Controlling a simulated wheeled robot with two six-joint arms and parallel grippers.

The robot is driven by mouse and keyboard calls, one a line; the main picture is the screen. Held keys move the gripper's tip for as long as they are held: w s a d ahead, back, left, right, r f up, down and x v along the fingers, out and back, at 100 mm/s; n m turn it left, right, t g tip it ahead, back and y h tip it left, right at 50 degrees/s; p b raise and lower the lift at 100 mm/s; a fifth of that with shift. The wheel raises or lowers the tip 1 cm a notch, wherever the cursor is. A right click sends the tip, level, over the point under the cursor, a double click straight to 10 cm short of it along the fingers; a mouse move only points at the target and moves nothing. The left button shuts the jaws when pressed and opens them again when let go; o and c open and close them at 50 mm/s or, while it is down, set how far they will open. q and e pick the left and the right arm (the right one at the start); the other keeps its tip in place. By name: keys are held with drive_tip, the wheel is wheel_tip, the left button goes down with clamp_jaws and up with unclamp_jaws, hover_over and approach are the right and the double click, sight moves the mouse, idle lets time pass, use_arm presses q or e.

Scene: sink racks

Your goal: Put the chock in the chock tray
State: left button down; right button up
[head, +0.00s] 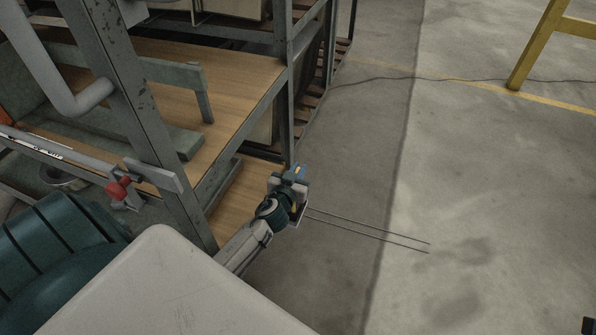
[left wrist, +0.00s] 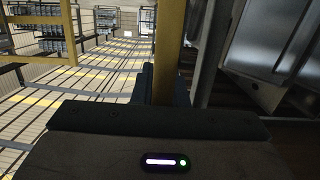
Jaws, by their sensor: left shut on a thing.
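My left gripper (head: 293,180) is out beside the shelf rack, over the floor edge near a rack post. It is shut on a narrow yellow piece, which I take to be the chock (left wrist: 170,40). In the left wrist view this piece stands upright between the dark fingers (left wrist: 165,85). In the head view only small yellow bits show at the gripper, so the full shape is hidden. I cannot pick out a chock tray in either view. A small dark piece at the head view's bottom right corner may be my right gripper (head: 589,325).
A grey metal rack with wooden shelves (head: 245,75) fills the left, its post (head: 150,110) close to my arm. A green ribbed container (head: 60,250) stands at lower left. Concrete floor (head: 480,190) is open at right, with a yellow frame (head: 535,45) at top right.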

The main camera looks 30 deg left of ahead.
use_arm(q)
drive_tip(key=c, duration=1.5)
unclamp_jaws()
drive_tip(key=shift+o, duration=0.2)
